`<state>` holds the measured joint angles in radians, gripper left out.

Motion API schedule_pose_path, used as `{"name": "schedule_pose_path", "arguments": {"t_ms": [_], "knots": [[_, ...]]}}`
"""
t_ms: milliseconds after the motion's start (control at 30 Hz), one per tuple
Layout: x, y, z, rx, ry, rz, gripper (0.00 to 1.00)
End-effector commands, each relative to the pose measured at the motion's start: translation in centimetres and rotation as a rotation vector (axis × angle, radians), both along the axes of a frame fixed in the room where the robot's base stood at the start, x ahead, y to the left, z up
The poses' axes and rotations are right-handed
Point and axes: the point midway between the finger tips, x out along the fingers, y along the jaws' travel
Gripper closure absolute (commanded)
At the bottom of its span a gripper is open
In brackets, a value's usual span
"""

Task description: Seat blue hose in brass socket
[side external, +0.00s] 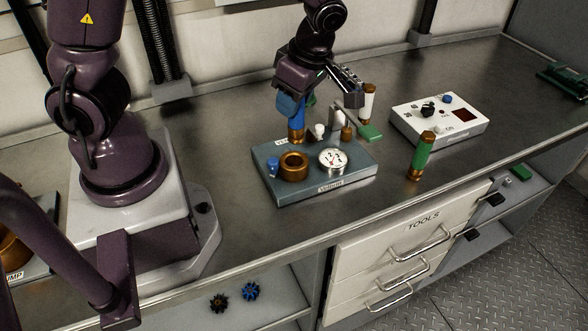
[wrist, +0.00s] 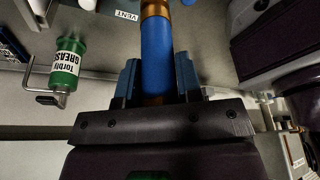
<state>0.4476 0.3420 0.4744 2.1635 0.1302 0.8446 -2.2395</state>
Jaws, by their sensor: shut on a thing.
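The blue hose (side external: 296,122) is a short upright tube with brass ends. My gripper (side external: 292,104) is shut on its upper part. In the wrist view the blue hose (wrist: 157,45) stands between the fingers of my gripper (wrist: 157,82). The brass socket (side external: 295,177) is a wide open ring on the front left of the grey-blue block (side external: 310,196). The hose's lower brass end is behind the socket, near the VENT label (side external: 281,141). I cannot tell whether that end touches the block. The socket looks empty.
A green hose (side external: 422,157) and white hose (side external: 368,102) stand to the right. A white control box (side external: 440,121) is farther right. A green grease can (wrist: 68,62) shows in the wrist view.

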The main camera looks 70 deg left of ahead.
Motion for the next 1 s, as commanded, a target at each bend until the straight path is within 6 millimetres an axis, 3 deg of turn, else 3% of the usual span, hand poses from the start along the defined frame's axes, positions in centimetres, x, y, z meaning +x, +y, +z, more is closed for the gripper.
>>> {"name": "schedule_pose_path", "arguments": {"t_ms": [200, 700, 1000], "knots": [[-0.6, 0.1, -1.1, 0.001, 0.001, 0.189, 0.97], [-0.6, 0.1, -7.7, 0.001, 0.001, 0.198, 0.97], [-0.5, 0.0, -8.2, -0.001, -0.003, 0.196, 0.97]]}}
